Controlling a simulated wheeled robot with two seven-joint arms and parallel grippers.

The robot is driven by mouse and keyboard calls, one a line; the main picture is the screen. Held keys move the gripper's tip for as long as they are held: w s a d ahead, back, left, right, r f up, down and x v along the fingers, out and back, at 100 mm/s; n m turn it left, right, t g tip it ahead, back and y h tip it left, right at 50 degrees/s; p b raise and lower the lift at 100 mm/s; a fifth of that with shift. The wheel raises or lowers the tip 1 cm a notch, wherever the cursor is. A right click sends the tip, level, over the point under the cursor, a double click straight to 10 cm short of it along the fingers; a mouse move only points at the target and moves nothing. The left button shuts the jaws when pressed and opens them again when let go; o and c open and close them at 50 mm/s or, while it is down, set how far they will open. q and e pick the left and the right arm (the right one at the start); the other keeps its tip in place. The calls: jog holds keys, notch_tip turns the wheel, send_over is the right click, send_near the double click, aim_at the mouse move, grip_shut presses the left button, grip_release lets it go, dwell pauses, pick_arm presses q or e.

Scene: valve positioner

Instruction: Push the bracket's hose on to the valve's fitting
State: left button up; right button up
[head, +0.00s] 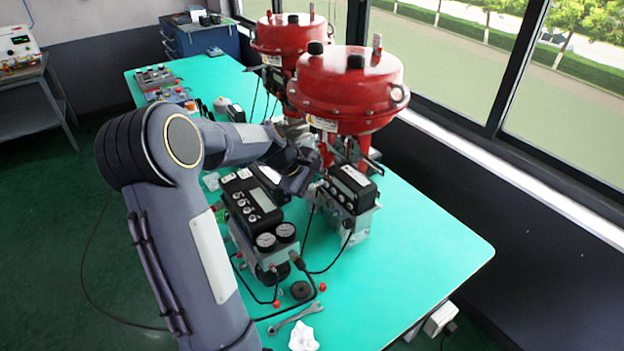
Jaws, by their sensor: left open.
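The near red valve actuator (350,90) stands on the green table, with its yoke below the dome. A black positioner (352,183) on a grey metal bracket (352,222) is beside the yoke. A thin black hose (330,268) runs from the bracket's lower side toward the gauge unit; I cannot tell if it is the task's hose. My left gripper (306,168) is open beside the yoke, left of the bracket. Its fingers are small and partly blend with the metal parts. The valve's fitting cannot be made out. My right gripper is not in view.
A wrench (295,318), a white crumpled cloth (303,337) and a black round part (301,290) lie in front. A second red actuator (285,38) stands behind. The table's right front is clear.

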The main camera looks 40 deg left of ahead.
pick_arm(q)
jog(key=shift+w+d+f, duration=0.1)
jog(key=shift+w+f, duration=0.05)
jog(key=shift+f, duration=0.05)
grip_shut()
dwell(0.6)
